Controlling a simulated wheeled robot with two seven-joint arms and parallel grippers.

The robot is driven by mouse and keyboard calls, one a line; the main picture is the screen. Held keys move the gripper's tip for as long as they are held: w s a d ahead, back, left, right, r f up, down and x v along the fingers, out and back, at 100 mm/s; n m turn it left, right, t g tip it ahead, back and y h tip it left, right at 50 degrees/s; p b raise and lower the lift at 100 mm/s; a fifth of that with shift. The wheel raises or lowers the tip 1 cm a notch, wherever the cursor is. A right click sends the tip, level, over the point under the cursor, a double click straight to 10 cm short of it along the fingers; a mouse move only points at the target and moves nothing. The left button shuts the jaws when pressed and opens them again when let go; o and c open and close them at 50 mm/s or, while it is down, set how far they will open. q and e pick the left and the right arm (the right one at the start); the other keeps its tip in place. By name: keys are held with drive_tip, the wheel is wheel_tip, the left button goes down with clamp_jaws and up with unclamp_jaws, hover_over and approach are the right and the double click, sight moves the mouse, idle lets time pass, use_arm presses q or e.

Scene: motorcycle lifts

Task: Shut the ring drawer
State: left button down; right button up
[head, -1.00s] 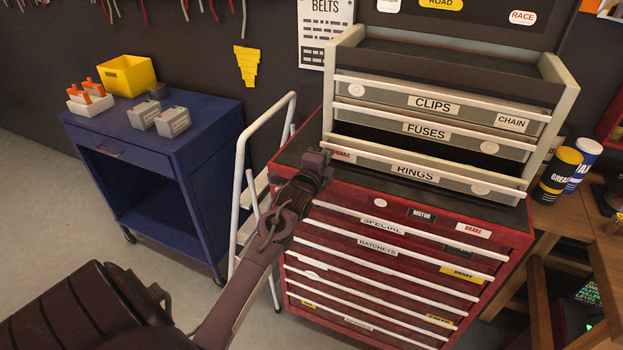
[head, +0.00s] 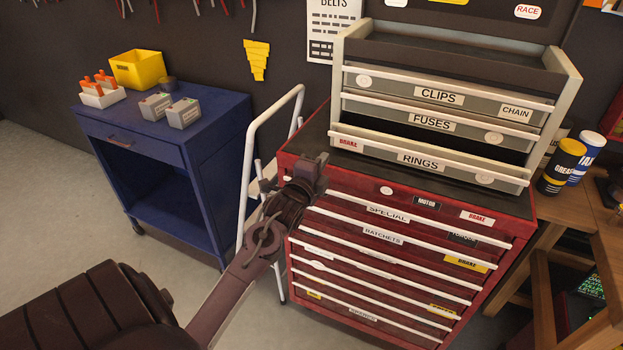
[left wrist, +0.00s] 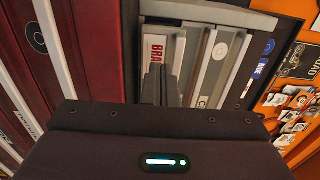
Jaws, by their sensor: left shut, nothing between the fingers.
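The ring drawer (head: 405,160) is the bottom drawer of the grey top chest, with a RINGS label and a white handle strip. It stands out from the chest, with a dark gap above its front. My left gripper (head: 322,160) is shut and empty, just left of and slightly below the drawer's left end. In the left wrist view the shut fingers (left wrist: 165,86) point towards the drawer front (left wrist: 157,50) with its red BRAKE sticker, overlapping it in the picture. I cannot tell whether they touch it. My right gripper is not in view.
The clips drawer (head: 400,90) and fuses drawer (head: 390,117) sit above. The red cabinet (head: 300,146) supports the grey chest. A white stepladder (head: 247,185) and blue cart (head: 222,115) stand to the left. Cans (head: 562,165) stand on a wooden bench at right.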

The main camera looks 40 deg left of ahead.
use_arm(q)
drive_tip(key=b+v, duration=0.1)
drive_tip(key=v, duration=0.4)
drive_tip(key=w+d+r+m+h+b, duration=0.1)
drive_tip(key=w+d+r+m+b, duration=0.15)
drive_tip(key=d+m+b, duration=0.8)
drive_tip(key=w+a+m, duration=0.2)
drive_tip(key=w, duration=0.1)
drive_tip(key=w+a+f+m+p, duration=0.1)
drive_tip(key=w+a+m, duration=0.2)
drive_tip(key=w, duration=0.1)
drive_tip(key=w+a+f+m+y, duration=0.1)
drive_tip(key=w+a+m, duration=0.1)
drive_tip(key=w+a, duration=0.1)
drive_tip(key=shift+w+a+m+p, duration=0.15)
drive_tip(key=shift+w+m+p, duration=0.1)
drive_tip(key=shift+w+p, duration=0.15)
drive_tip(key=shift+w+a, duration=0.2)
drive_tip(key=shift+w, duration=0.5)
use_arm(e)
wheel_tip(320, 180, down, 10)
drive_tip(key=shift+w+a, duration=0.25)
